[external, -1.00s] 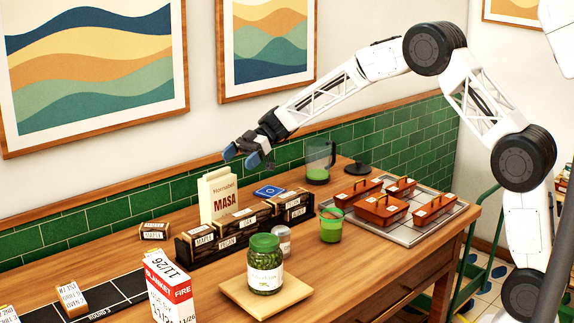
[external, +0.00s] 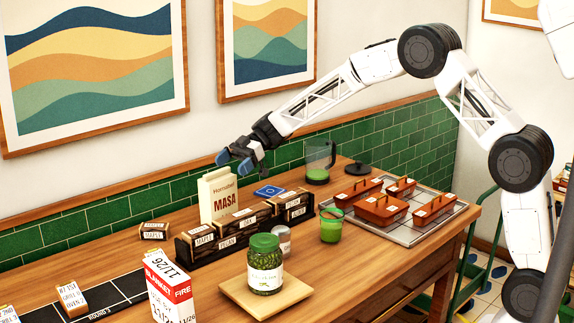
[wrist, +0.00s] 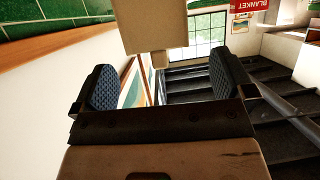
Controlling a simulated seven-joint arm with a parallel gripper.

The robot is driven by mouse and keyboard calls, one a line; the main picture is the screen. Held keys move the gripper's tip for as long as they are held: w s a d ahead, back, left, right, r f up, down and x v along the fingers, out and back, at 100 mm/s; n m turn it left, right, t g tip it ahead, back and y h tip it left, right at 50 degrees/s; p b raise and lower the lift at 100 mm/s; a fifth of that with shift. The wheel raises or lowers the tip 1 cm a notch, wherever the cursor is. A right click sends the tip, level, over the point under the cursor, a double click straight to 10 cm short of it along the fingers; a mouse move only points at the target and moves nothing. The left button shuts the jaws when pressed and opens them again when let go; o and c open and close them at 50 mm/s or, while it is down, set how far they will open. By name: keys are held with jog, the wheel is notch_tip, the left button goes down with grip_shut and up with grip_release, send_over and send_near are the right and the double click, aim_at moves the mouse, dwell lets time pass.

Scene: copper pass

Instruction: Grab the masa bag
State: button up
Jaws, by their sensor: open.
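The masa bag (external: 218,182) is a cream paper bag with red "MASA" lettering. It stands upright behind the dark wooden block rack in the external view, which hides its lower part. My gripper (external: 235,161) is open and empty, just above and to the right of the bag's top. In the wrist view, the two blue-padded fingers of my gripper (wrist: 164,80) stand apart. A tan shape that looks like the bag (wrist: 152,28) is at the top centre, beyond the fingertips. I cannot tell whether the fingers touch it.
The rack of labelled blocks (external: 228,240) stands directly in front of the bag. The green tiled wall (external: 160,198) is close behind it. A blue coaster (external: 269,191) lies to its right. A green jar (external: 265,265) on a board and a red-white carton (external: 170,290) stand nearer the front.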

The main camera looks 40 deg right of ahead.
aim_at(218, 176)
jog(key=shift+x, duration=2.6)
jog(key=c, duration=1.8)
jog(key=shift+r, duration=0.15)
grip_shut()
